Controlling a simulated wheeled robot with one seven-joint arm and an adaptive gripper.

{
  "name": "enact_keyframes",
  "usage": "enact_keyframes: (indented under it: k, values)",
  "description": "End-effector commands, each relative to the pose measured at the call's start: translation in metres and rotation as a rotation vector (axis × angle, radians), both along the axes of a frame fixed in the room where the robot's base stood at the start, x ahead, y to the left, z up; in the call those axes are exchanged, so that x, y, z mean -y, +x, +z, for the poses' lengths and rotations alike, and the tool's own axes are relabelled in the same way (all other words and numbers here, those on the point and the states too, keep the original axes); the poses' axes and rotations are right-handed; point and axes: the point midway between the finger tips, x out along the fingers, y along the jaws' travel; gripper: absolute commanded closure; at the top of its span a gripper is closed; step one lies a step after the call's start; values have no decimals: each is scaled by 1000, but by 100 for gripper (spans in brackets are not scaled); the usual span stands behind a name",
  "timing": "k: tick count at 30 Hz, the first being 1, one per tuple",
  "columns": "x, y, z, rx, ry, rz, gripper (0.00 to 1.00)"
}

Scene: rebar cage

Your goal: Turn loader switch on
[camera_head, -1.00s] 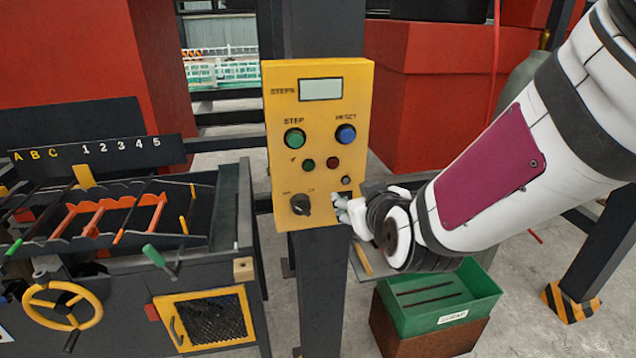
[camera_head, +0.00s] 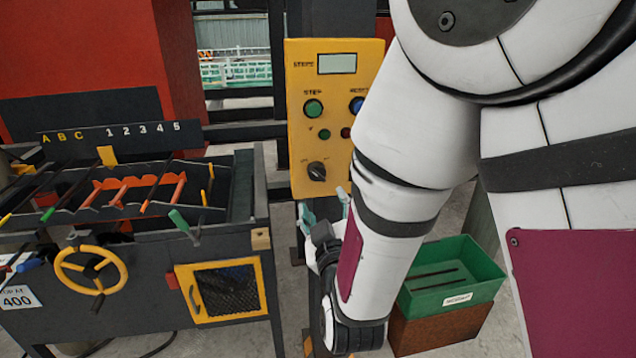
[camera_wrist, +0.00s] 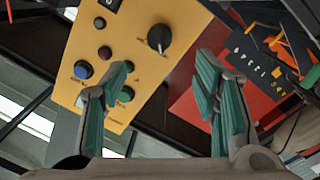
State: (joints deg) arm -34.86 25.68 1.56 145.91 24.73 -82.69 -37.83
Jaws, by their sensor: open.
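The yellow control panel (camera_head: 308,130) stands on a dark post in the head view. Its black rotary switch (camera_head: 317,171) sits at the lower left, below the green STEP button (camera_head: 313,108). My gripper (camera_head: 324,205) is just below the panel, apart from the switch and partly hidden by my arm. In the wrist view the switch (camera_wrist: 159,38) shows beyond and between the fingers, above the fingertips. My gripper (camera_wrist: 165,75) is open there with green pads and nothing between them. My arm covers the right side of the panel in the head view.
A rebar rack bench (camera_head: 150,220) with a yellow handwheel (camera_head: 92,272) stands left of the post. A green bin (camera_head: 452,280) on a brown box is at the lower right. Red machinery (camera_head: 75,50) stands behind.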

Motion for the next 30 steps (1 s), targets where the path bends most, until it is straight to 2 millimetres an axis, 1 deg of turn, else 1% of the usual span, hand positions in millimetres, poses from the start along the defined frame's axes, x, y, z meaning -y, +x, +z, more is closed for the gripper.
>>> enact_keyframes:
  k: [1,6,19,24,27,30]
  values:
    - [-1,6,-3,3,2,1,45]
    - [-3,17,-3,2,2,0,45]
    - [-7,38,-2,2,4,1,45]
    - [-15,71,0,-1,0,-1,45]
    - [-18,88,0,0,1,-1,45]
    - [-21,101,0,-1,0,0,45]
